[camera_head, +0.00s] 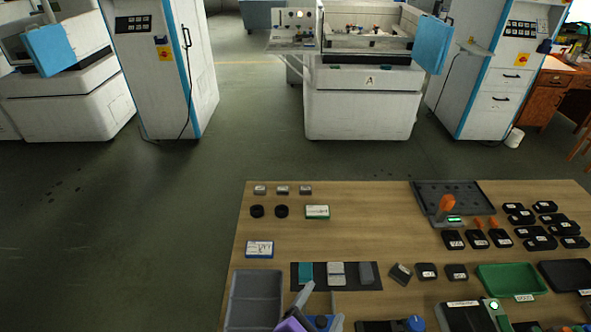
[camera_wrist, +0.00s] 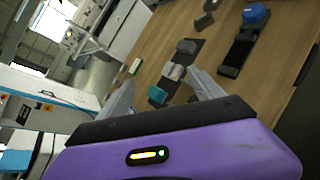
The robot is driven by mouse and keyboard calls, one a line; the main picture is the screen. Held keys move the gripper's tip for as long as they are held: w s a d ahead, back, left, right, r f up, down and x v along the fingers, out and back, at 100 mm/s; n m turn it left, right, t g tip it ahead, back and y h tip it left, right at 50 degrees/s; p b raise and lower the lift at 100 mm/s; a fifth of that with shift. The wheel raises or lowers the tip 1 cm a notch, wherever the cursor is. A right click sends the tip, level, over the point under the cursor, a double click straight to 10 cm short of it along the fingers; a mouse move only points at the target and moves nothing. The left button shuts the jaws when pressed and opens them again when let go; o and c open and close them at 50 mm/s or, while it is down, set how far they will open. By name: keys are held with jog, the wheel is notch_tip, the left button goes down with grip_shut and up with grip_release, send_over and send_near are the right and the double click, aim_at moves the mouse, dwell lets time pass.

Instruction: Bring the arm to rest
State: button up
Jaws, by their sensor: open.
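My gripper (camera_head: 319,304) shows at the bottom of the head view, above the front part of the wooden table (camera_head: 350,240). In the wrist view its two grey fingers (camera_wrist: 162,92) stand apart, with nothing held between them. The purple gripper body fills the lower part of that view. Beyond the fingers lies a dark mat (camera_head: 374,284) with a teal block (camera_head: 305,272), a light grey block (camera_head: 336,273) and a dark grey block (camera_head: 366,273). The fingers look apart from these blocks. Most of my arm is out of view.
A grey tray (camera_head: 233,300) lies left of the mat. Right are a green tray (camera_head: 512,279), a black tray (camera_head: 566,276), several black boxes and a dark tray (camera_head: 425,198) with an orange-handled item (camera_head: 446,205). White machines stand behind. Floor left of the table is clear.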

jog(key=s+a+f+m+t+y+b, duration=0.2)
jog(key=s+f+m+y+b, duration=0.1)
jog(key=s+m+y, duration=0.5)
jog(key=s+d+r+m+h+b, duration=0.1)
jog(key=s+d+r+m+b, duration=0.1)
jog(key=s+d+m, duration=0.6)
jog(key=s+d+r+m+t+h+b, duration=0.1)
jog(key=s+d+r+m+b, duration=0.1)
jog(key=s+d+m+b, duration=0.3)
jog(key=s+d+m, duration=0.3)
jog(key=s, duration=0.4)
jog(key=shift+s+d+r, duration=0.15)
jog(key=shift+d+r, duration=0.1)
dwell(0.5)
